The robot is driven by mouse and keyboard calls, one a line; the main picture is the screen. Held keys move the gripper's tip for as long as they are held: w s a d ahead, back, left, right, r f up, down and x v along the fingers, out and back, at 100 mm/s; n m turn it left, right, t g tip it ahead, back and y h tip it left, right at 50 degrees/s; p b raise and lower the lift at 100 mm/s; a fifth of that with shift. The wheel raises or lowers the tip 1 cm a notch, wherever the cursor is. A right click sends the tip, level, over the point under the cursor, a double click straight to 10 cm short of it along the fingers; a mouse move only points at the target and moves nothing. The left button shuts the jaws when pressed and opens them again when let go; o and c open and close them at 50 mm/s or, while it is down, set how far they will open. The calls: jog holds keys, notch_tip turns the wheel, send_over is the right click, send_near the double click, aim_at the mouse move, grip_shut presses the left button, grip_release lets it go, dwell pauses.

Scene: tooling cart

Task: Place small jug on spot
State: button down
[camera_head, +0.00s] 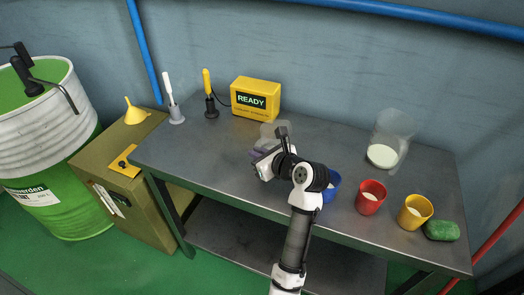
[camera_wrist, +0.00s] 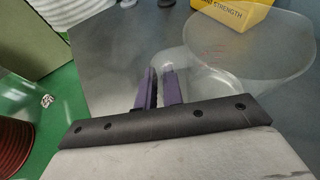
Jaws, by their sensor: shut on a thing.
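The small jug (camera_head: 272,131) is clear and hard to see; it is at the middle of the grey table, in front of the yellow READY box. In the wrist view the small jug (camera_wrist: 235,60) fills the upper right, its mouth wide and its handle towards me. My gripper (camera_head: 258,155) is at the jug's near side. In the wrist view my gripper's purple fingers (camera_wrist: 160,86) are shut on the jug's handle. I cannot tell whether the jug touches the table. I cannot make out a marked spot.
A larger clear jug (camera_head: 392,140) with white contents stands right. Blue (camera_head: 332,186), red (camera_head: 370,198) and yellow (camera_head: 415,211) cups and a green lump (camera_head: 442,230) line the front right. The READY box (camera_head: 255,98) and two tools in stands are behind. The table's left (camera_head: 190,150) is clear.

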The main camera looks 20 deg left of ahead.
jog(key=shift+r, duration=0.15)
notch_tip(320, 180, up, 19)
dwell(1.0)
